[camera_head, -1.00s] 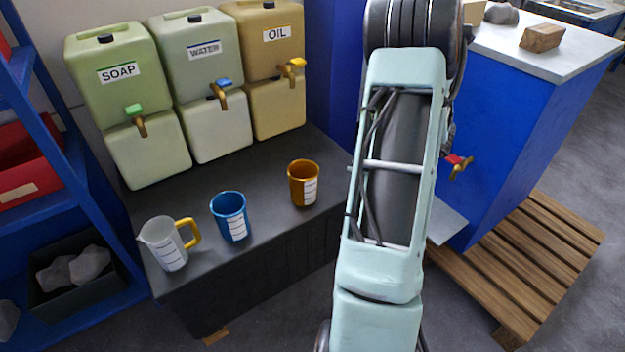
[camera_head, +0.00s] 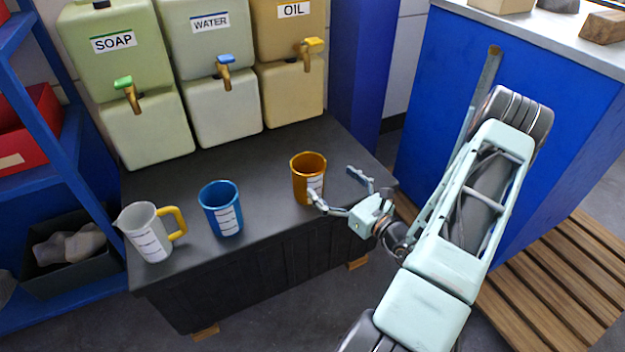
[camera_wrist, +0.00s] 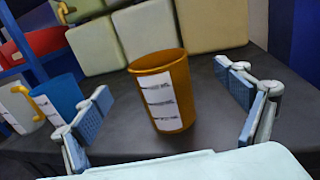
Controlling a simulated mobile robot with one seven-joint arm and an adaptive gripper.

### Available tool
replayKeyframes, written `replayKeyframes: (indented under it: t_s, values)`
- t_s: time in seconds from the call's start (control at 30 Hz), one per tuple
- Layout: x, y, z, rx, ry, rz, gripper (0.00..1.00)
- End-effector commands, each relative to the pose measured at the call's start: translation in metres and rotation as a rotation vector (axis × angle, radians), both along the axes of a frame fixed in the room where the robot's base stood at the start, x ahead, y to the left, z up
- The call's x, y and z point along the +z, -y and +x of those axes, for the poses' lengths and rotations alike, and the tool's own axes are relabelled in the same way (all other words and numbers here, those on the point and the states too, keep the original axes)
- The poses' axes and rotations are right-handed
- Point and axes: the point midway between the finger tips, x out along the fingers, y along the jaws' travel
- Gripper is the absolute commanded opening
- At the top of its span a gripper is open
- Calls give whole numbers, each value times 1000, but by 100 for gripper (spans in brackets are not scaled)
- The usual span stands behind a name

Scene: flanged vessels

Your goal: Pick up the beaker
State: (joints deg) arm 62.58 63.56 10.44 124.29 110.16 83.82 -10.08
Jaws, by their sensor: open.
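An orange-brown beaker (camera_head: 307,180) with a white graduated label stands upright near the right end of the dark bench. In the wrist view the beaker (camera_wrist: 163,90) stands ahead, between the two spread fingers and a little beyond them. My gripper (camera_head: 341,190) is open and empty, to the right of the beaker, with one finger overlapping its lower right edge in the head view. I cannot tell whether that finger touches it.
The dark bench top (camera_head: 262,168) is clear between the cups. Soap (camera_head: 128,80), water (camera_head: 214,70) and oil (camera_head: 292,55) containers with taps stand along its back. Blue shelving (camera_head: 50,130) is at left; a blue cabinet (camera_head: 440,100) and wooden pallet (camera_head: 570,270) are at right.

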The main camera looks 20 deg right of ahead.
Motion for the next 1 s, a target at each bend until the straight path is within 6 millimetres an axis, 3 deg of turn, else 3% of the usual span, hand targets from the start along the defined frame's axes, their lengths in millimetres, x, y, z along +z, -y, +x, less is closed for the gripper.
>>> replayKeyframes:
  t_s: [0.2,0.43,0.7,1.0]
  values:
    - [-1,-9,34,3,1,-2,91]
    - [-2,-14,52,3,0,-2,91]
    - [-4,-25,88,4,0,-3,91]
    - [-2,-26,94,2,-2,-1,91]
